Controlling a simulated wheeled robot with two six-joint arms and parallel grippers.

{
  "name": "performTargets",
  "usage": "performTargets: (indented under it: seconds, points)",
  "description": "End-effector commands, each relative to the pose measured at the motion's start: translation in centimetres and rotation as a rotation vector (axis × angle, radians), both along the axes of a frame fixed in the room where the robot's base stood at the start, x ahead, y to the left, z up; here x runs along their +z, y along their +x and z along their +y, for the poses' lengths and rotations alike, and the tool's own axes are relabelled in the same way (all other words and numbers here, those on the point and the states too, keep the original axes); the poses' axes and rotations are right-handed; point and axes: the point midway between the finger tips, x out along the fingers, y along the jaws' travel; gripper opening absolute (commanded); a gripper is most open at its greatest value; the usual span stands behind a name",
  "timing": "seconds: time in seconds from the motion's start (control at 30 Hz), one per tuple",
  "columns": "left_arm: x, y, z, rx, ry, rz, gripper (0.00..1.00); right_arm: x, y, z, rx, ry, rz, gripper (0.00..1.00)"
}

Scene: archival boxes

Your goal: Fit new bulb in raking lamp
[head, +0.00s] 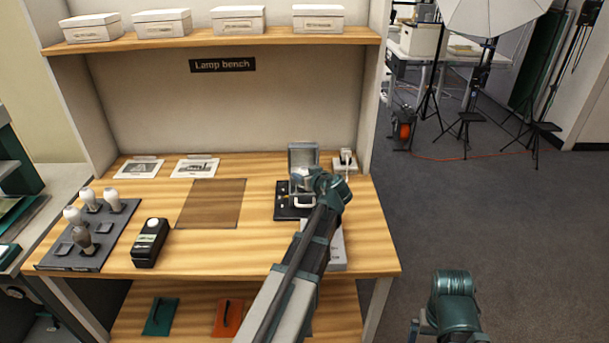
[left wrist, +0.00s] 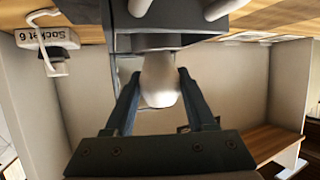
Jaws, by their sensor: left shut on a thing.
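My left gripper (head: 325,187) is over the lamp (head: 303,156) at the right of the bench. The lamp has a silver square head and a dark base. In the left wrist view my left gripper (left wrist: 162,95) is shut on a white bulb (left wrist: 160,82), one finger on each side. The bulb's narrow end is at the grey lamp part (left wrist: 120,42); I cannot tell whether it is seated. In the head view the gripper hides the held bulb. Several white bulbs and one dark-looking bulb (head: 82,240) stand on the tray (head: 52,263) at left. My right gripper is not visible.
A black device (head: 150,242) stands beside the tray. A brown mat (head: 211,203) lies bare mid-bench. The Socket 6 block (left wrist: 46,37) with a plug and cable is beside the lamp. A back panel and side wall close in the bench. A shelf above holds white boxes (head: 238,19).

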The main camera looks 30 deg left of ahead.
Motion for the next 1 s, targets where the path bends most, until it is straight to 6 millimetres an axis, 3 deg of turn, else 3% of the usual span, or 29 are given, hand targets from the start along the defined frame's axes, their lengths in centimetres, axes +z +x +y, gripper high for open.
performTargets:
  seconds: [1.0]
  points:
    - [-0.82, 0.00, 0.00, 0.000, 0.000, 0.000, 0.01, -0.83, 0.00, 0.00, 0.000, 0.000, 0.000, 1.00]
